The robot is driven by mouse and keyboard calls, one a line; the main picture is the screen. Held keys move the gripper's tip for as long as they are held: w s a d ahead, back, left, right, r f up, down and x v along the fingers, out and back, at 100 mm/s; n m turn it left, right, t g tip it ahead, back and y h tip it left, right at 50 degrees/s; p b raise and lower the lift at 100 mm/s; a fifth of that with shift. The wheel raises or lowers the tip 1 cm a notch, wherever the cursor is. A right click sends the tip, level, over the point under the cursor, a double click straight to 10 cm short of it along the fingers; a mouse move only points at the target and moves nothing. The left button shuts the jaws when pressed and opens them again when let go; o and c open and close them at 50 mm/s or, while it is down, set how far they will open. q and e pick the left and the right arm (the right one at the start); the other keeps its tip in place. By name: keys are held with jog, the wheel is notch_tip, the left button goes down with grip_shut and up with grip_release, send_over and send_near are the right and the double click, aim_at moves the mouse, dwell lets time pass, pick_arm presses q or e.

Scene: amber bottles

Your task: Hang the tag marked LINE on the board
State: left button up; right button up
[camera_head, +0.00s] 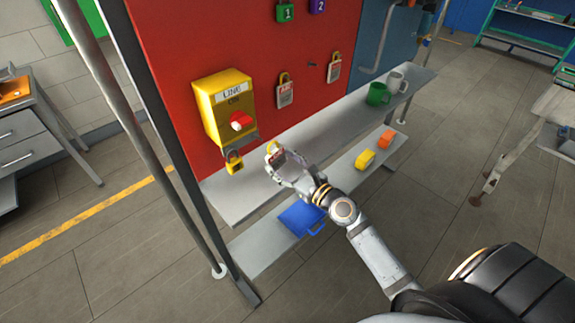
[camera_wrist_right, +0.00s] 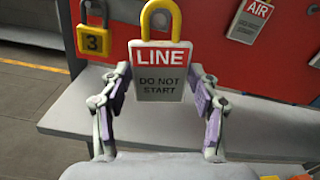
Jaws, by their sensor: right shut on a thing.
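The LINE tag (camera_wrist_right: 160,72) is white and red with a yellow shackle at its top and reads "DO NOT START". It stands upright between the purple-padded fingers of my right gripper (camera_wrist_right: 160,92), which is shut on it. In the head view my right gripper (camera_head: 278,161) is over the upper grey shelf, in front of the red board (camera_head: 190,40), and the tag's yellow shackle (camera_head: 272,147) shows at its tip. Two other tags hang on the board, one at the middle (camera_head: 284,95) and one farther right (camera_head: 333,74). A bare dark peg (camera_head: 311,64) shows between them. My left gripper is out of view.
A yellow LINE box (camera_head: 212,105) with a red knob is on the board, left of my gripper. A yellow padlock (camera_head: 234,163) marked 3 hangs below it. Green (camera_head: 377,94) and grey (camera_head: 396,82) mugs stand at the upper shelf's right. A blue item (camera_head: 300,217) lies lower down.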

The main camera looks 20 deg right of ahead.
aim_at(278, 160)
jog(key=shift+w, duration=0.35)
jog(key=shift+w+a+f, duration=0.1)
jog(key=shift+w+f, duration=0.05)
jog(key=shift+w, duration=0.45)
jog(key=shift+x, duration=1.15)
jog(key=shift+w+a+f+b, duration=0.3)
jog(key=shift+w, duration=0.35)
jog(key=shift+w+a+f+b, duration=0.25)
jog(key=shift+w+f+b, duration=0.05)
jog(key=shift+w, duration=0.3)
jog(key=o, duration=1.1)
